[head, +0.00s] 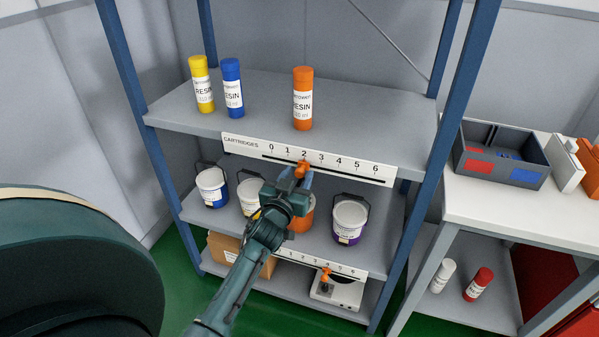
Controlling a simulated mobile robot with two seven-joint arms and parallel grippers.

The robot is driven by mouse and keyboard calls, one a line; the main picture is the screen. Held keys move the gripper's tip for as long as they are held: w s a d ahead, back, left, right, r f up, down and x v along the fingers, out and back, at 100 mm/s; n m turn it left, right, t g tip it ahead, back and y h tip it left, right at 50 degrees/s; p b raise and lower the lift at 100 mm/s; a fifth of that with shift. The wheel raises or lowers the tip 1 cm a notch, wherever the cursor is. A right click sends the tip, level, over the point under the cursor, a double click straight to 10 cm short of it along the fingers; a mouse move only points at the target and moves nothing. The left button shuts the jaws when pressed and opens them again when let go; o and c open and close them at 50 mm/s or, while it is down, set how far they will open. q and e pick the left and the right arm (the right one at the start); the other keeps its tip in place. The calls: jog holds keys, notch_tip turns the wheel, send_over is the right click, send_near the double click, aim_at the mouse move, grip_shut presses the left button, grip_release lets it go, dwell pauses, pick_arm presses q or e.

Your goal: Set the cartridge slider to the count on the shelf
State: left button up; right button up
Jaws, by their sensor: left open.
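Three resin cartridges stand upright on the upper shelf board: a yellow one (201,84), a blue one (232,88) and an orange one (303,98). On the board's front edge is the white CARTRIDGES scale (345,167), marked 0 to 6. Its orange slider knob (302,168) sits at about the 2 mark. My left gripper (296,180) is open just below and in front of the knob, its fingertips close to either side of it. I cannot tell whether they touch it. My right gripper is not in view.
Several buckets, including a white one (212,187) and a purple one (348,220), stand on the middle board behind my left arm. A lower scale (345,270) has its own orange knob (326,273). A workbench (490,196) stands at the right.

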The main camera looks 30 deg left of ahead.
pick_arm(q)
jog(key=shift+x, duration=1.05)
grip_shut()
